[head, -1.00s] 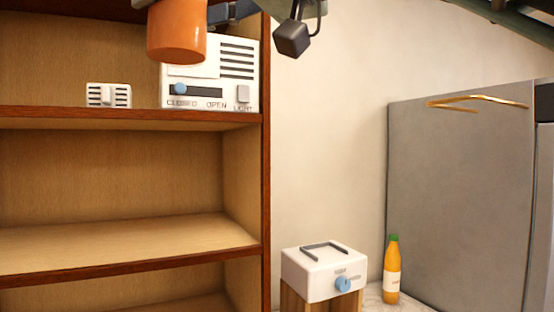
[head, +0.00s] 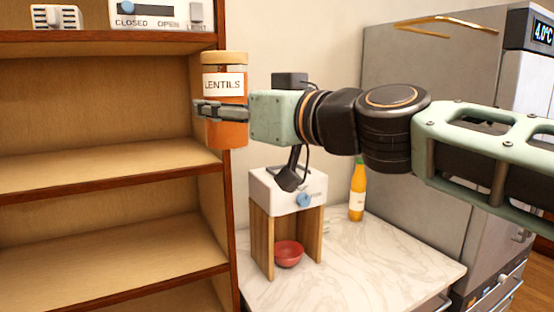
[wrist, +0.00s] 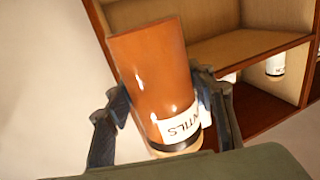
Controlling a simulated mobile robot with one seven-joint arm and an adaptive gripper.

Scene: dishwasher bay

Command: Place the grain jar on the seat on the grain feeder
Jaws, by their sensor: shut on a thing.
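The grain jar (head: 225,84) is orange with a tan lid and a label reading LENTILS. My gripper (head: 222,110) is shut on its middle and holds it upright in the air, in front of the shelf's right edge. In the wrist view the jar (wrist: 160,75) sits between both fingers (wrist: 165,95). The grain feeder (head: 275,190) is a white box with a blue knob on wooden legs, standing on the counter below and right of the jar. Its top, where the seat is, is partly hidden by my arm and a dark hanging part.
A red bowl (head: 289,254) sits under the feeder. An orange bottle with a green cap (head: 357,190) stands behind it at right, near the grey fridge (head: 430,150). The wooden shelf (head: 110,175) fills the left. The marble counter (head: 370,262) is clear at front right.

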